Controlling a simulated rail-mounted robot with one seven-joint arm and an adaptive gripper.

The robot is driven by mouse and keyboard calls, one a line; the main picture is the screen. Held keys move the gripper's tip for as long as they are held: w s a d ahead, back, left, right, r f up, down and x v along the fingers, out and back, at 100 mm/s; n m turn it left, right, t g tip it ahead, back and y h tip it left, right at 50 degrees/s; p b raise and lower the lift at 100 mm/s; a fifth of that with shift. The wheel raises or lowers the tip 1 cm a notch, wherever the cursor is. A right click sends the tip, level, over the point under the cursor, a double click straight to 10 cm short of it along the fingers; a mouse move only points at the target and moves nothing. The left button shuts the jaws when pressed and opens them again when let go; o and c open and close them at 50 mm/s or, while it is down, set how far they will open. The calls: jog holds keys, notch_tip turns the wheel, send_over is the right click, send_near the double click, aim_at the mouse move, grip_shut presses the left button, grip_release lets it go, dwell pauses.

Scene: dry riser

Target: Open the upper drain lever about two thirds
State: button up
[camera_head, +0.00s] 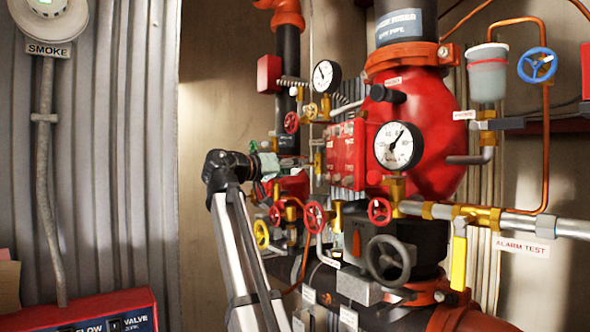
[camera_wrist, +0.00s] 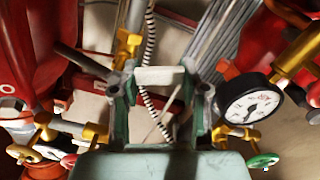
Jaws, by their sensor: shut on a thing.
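My gripper (camera_head: 264,165) reaches in from the left among the pipework, beside the black vertical pipe. In the wrist view its two grey-green fingers (camera_wrist: 159,88) stand on either side of a short pale bar, the upper drain lever (camera_wrist: 160,76), and are shut on it. The lever's pivot and its exact angle cannot be made out. In the head view the lever is hidden behind my gripper and the nearby fittings.
A large red valve body (camera_head: 415,140) with a white gauge (camera_head: 398,146) stands to the right. Red handwheels (camera_head: 314,216) and a yellow handwheel (camera_head: 261,234) crowd below my gripper. A coiled hose (camera_wrist: 150,45) runs behind the fingers.

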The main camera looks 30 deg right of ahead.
jog(key=n, duration=0.1)
jog(key=f+n, duration=0.1)
jog(key=shift+s+n, duration=0.2)
jog(key=shift+n, duration=0.2)
jog(key=shift+s+d+f+n, duration=0.1)
jog(key=shift+s+f+n, duration=0.15)
jog(key=shift+n, duration=0.65)
jog(key=shift+s+f+n, duration=0.1)
jog(key=shift+f+n, duration=0.1)
jog(key=shift+n, duration=0.7)
jog(key=o, duration=1.2)
jog(key=shift+c, duration=0.2)
jog(key=s+a, duration=0.2)
jog(key=a, duration=1)
